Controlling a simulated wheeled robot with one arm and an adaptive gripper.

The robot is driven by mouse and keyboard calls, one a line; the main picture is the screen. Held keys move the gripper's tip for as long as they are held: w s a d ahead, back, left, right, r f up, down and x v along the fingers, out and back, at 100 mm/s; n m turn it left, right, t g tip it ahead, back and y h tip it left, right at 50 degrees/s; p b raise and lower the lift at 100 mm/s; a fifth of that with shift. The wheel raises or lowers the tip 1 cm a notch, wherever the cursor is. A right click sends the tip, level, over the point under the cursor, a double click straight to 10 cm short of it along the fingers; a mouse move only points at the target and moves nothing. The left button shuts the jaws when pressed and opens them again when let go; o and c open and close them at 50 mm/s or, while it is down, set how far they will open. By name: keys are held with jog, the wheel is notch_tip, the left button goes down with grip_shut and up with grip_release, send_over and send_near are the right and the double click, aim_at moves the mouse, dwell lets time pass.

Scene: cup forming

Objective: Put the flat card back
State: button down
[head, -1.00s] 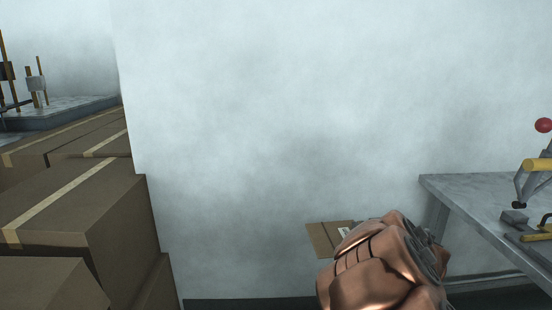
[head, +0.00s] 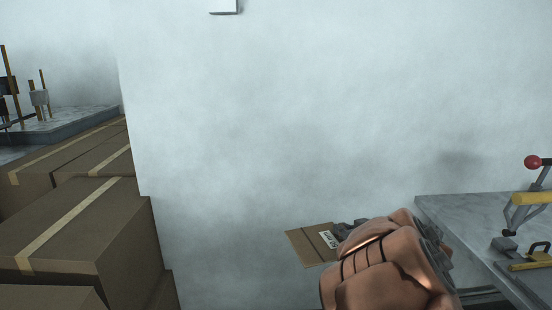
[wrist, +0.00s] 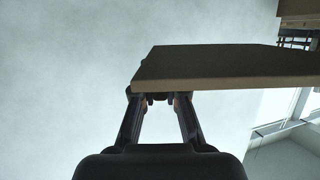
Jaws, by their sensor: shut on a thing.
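The flat card (head: 308,246) is a thin brown cardboard sheet with a white barcode label. In the head view it sticks out to the left of my gripper (head: 340,232), in front of the pale wall. My copper-coloured arm hides part of the gripper. In the wrist view the card (wrist: 225,67) lies across the fingertips of my gripper (wrist: 158,98), seen from a low angle. The fingers are shut on the card's near edge, and the card is held in the air.
Stacked cardboard boxes (head: 75,225) stand at the left. A grey table (head: 465,225) at the right bears a clamp-like tool with a red knob (head: 532,161) and a yellow-handled tool (head: 530,265). The pale wall (head: 270,120) between them is bare.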

jog(key=shift+w+r+m+h+p, duration=1.15)
jog(key=shift+r+m+h+p, duration=0.35)
jog(key=shift+r+p, duration=4.45)
jog(key=shift+t+h, duration=0.3)
jog(key=shift+h, duration=0.2)
jog(key=shift+w+f+b, duration=0.15)
jog(key=shift+f+b, duration=0.25)
jog(key=shift+f, duration=3)
jog(key=shift+w+f+b, duration=0.1)
jog(key=shift+f+b, duration=0.25)
jog(key=shift+f, duration=3.05)
jog(key=shift+d, duration=0.1)
